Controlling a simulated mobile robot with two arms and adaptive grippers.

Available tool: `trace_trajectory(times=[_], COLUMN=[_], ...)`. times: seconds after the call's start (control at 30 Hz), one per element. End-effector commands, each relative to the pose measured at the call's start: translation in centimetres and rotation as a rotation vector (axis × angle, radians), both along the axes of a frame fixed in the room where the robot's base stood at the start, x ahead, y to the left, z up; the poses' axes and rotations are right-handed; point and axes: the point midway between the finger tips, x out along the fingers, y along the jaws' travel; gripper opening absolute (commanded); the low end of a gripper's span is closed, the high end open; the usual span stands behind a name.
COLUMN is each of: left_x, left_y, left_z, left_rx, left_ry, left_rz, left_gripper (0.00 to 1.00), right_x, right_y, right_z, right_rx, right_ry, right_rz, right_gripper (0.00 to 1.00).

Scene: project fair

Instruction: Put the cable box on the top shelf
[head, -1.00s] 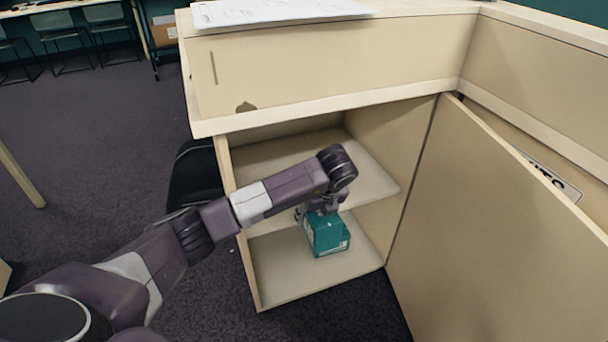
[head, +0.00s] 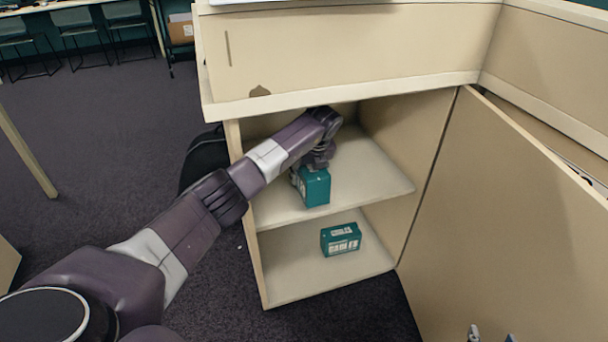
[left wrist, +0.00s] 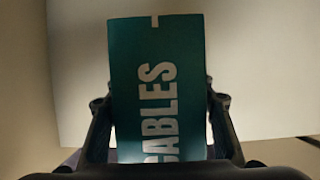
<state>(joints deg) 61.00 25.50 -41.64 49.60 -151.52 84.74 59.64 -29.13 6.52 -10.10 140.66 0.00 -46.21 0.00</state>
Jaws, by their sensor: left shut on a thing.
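The teal cable box (head: 314,188) is held upright in my left gripper (head: 300,176), within the upper compartment of the open cabinet. Its white "CABLES" lettering shows in the left wrist view (left wrist: 157,90), with a finger on each side of it. The box is over the front part of the top shelf (head: 375,180); I cannot tell whether its base touches the board. My right gripper (head: 491,336) shows only its two fingertips at the bottom edge, apart, with nothing visible between them.
A second teal box (head: 341,240) lies on the lower shelf (head: 290,285). The cabinet door (head: 500,230) stands open at the right. The counter's overhang (head: 340,103) is close above my left wrist. The shelf right of the held box is clear.

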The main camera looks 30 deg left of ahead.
Motion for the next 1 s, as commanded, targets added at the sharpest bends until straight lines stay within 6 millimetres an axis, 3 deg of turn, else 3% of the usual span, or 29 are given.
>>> trace_trajectory(times=[0.17, 0.4, 0.57, 1.0], left_x=[0.8, 2.2, 2.1, 2.1], left_y=[0.7, 2.4, 2.4, 2.4], left_z=[0.0, 0.0, -1.2, -1.5], left_rx=[-0.001, -0.001, 0.000, 0.001], left_ry=[-0.003, -0.002, 0.000, -0.002], left_rz=[0.002, 0.000, -0.001, -0.001], left_gripper=[0.14, 0.14, 0.14, 0.14], right_x=[1.0, 2.7, 3.0, 3.1], right_y=[0.5, 1.6, 2.0, 2.1], right_z=[1.7, 6.8, 9.3, 10.2], right_rx=[0.021, 0.079, 0.105, 0.115], right_ry=[-0.088, -0.324, -0.430, -0.466], right_rz=[0.007, 0.021, 0.028, 0.029], right_gripper=[0.40, 0.40, 0.40, 0.40])
